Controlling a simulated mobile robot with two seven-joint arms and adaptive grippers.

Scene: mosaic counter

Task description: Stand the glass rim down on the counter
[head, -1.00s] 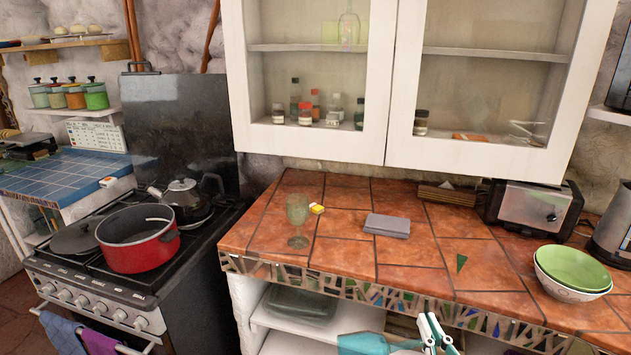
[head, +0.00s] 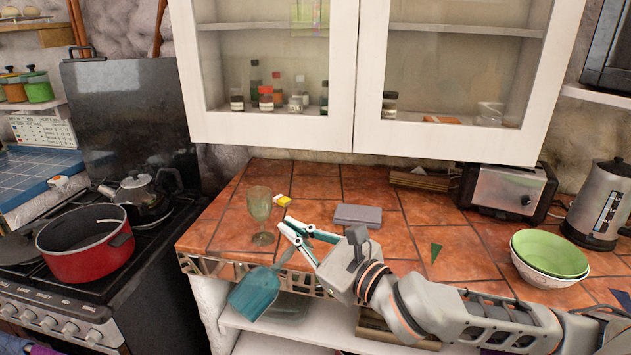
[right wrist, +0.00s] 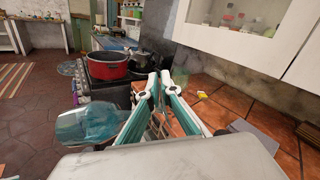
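My right gripper (head: 288,226) is shut on the stem of a teal glass (head: 255,291) in front of the counter's front edge. The glass is tilted, with its bowl hanging down and to the left, below the level of the counter top. Its foot is mostly hidden by the fingers. In the right wrist view the teal bowl (right wrist: 88,127) sticks out left of the fingers (right wrist: 155,78). The tiled counter (head: 335,188) is orange-brown with a mosaic edge. My left gripper is not in view.
A green stemmed glass (head: 259,208) stands upright on the counter, close behind the fingertips. A yellow piece (head: 283,201) and a grey box (head: 358,215) lie nearby. Bowls (head: 550,256), a toaster (head: 508,190) and a kettle (head: 598,205) are right. A red pot (head: 80,250) is left.

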